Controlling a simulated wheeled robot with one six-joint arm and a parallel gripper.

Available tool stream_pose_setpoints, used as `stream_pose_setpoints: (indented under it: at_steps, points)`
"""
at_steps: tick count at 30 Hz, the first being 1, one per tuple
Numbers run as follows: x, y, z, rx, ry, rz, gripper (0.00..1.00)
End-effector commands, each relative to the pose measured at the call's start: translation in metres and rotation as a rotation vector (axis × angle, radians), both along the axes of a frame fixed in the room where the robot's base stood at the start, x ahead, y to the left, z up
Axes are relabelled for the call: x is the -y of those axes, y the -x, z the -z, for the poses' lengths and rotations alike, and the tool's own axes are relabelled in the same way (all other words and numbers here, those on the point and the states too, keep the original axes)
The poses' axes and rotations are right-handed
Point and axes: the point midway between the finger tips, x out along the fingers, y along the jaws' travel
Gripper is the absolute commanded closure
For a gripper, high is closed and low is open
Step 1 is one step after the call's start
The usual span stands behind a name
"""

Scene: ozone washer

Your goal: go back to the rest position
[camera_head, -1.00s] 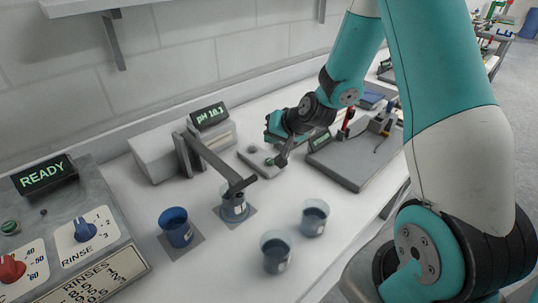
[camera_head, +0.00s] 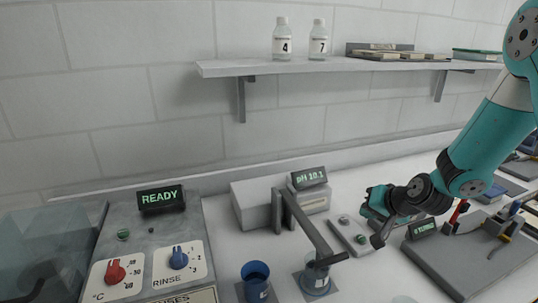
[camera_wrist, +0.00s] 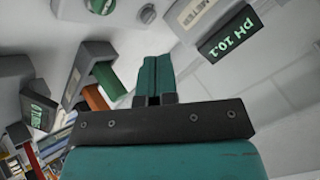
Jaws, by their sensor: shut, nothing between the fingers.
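My gripper (camera_head: 374,203) hangs over the bench beside a small grey plate with round knobs (camera_head: 350,236), at the end of my teal arm. In the wrist view its two teal fingers (camera_wrist: 153,72) are together, with nothing between them. The head view shows the arm reaching in from the right. Whether the gripper touches the plate cannot be told.
A pH meter reading 10.1 (camera_head: 309,178) stands left of the gripper, its arm over a beaker (camera_head: 315,279). A blue cup (camera_head: 256,285) and a washer panel showing READY (camera_head: 161,198) are further left. A grey tray (camera_head: 455,265) lies right. A wall shelf (camera_head: 330,66) holds bottles.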

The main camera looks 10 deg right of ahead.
Motion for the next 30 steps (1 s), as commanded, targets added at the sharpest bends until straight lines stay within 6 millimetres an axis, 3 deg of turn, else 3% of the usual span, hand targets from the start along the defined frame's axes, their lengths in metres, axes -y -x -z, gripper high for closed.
stream_pose_setpoints:
  at_steps: [5,9,12,15,18,21,24,30]
  points:
    - [-0.067,0.028,-0.048,-0.053,0.027,-0.229,1.0]
    - [-0.137,0.097,-0.098,-0.141,0.089,-0.53,1.0]
    - [-0.169,0.157,-0.124,-0.206,0.149,-0.731,1.0]
    - [-0.184,0.212,-0.141,-0.262,0.211,-0.896,1.0]
    - [-0.187,0.252,-0.151,-0.303,0.263,-1.009,1.0]
    - [-0.187,0.275,-0.155,-0.328,0.295,-1.073,1.0]
    - [-0.186,0.284,-0.157,-0.341,0.307,-1.099,1.0]
    - [-0.186,0.284,-0.157,-0.343,0.308,-1.099,1.0]
